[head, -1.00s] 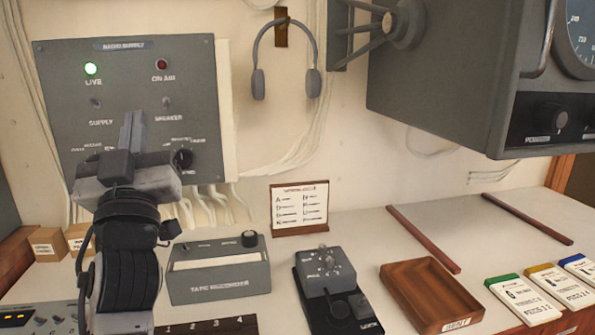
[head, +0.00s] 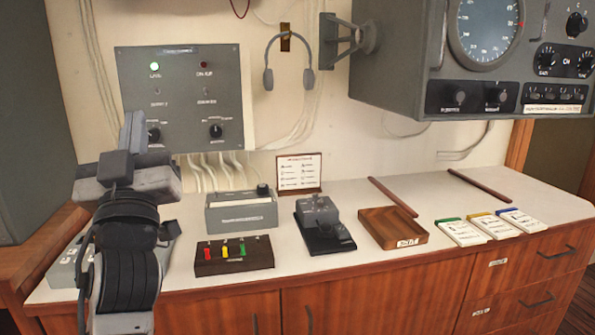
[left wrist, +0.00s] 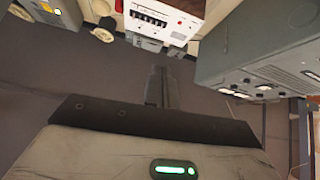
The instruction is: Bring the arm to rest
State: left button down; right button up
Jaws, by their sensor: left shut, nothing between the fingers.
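My left arm rises at the left of the head view, in front of the counter. My left gripper (head: 132,135) points up, its fingers together with nothing between them. In the head view it overlaps the left edge of the grey radio supply panel (head: 185,105), which has a lit green lamp. In the left wrist view the closed fingers (left wrist: 158,85) point over dark floor, apart from any object. My right gripper is not in view.
Headphones (head: 288,62) hang on the wall. A large radar cabinet (head: 460,60) juts out upper right.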

pick_arm(q)
jog(key=s+d+f+m+g+h, duration=0.1)
jog(key=d+f+m+g+h, duration=0.2)
jog(key=f, duration=1.2)
jog(key=s+f+m+g+h, duration=0.15)
jog(key=f+g+h, duration=0.25)
jog(key=f, duration=1)
jog(key=s+d+f+m+g+h+b, duration=0.1)
jog(key=s+d+f+g, duration=0.1)
jog(key=s+f, duration=0.6)
jog(key=s+d+f+m+g+h+b, duration=0.1)
jog(key=s+d+f+g+h, duration=0.1)
jog(key=s+f+g, duration=0.3)
jog(key=shift+s+d+f+g+b, duration=0.35)
jog(key=shift+s+f, duration=1.65)
jog(key=shift+f, duration=2.5)
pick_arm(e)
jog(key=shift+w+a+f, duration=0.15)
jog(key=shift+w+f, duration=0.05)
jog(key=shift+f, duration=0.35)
